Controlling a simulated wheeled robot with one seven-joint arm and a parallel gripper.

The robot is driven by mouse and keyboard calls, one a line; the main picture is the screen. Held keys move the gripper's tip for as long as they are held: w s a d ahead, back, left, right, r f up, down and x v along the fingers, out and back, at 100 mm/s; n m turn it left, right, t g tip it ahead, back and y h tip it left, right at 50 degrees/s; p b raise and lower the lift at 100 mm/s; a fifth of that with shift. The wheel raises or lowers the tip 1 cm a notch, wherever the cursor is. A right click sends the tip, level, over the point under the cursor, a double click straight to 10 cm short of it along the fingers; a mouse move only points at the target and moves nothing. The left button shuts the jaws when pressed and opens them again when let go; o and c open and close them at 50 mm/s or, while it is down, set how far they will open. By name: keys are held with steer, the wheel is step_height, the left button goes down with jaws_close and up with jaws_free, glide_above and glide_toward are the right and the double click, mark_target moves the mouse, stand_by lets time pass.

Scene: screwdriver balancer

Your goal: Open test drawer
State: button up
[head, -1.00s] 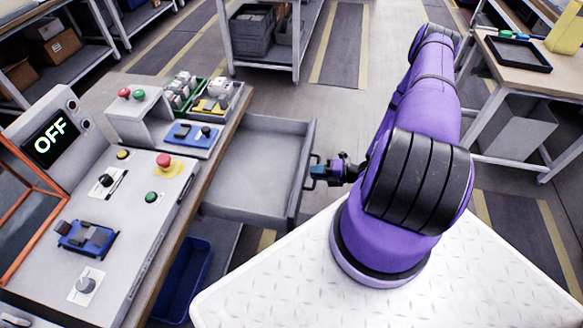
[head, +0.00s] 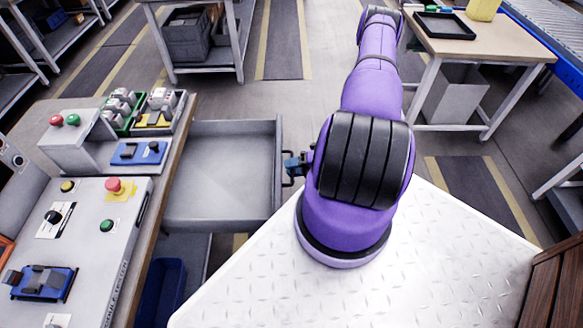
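The test drawer (head: 222,205) is a grey, empty-looking tray that stands pulled out from the right side of the workbench (head: 150,235). Its dark handle (head: 285,170) is on its right-hand front face.
The control panel (head: 85,235) with buttons and a blue device lies left of the drawer. A blue bin (head: 162,290) stands below the bench. A table with a black tray (head: 443,26) is at the back right. Floor is clear behind the drawer.

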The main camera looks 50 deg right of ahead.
steer(key=v, duration=1)
steer(key=shift+s+d, duration=0.25)
steer(key=shift+s, duration=0.05)
stand_by(0.4)
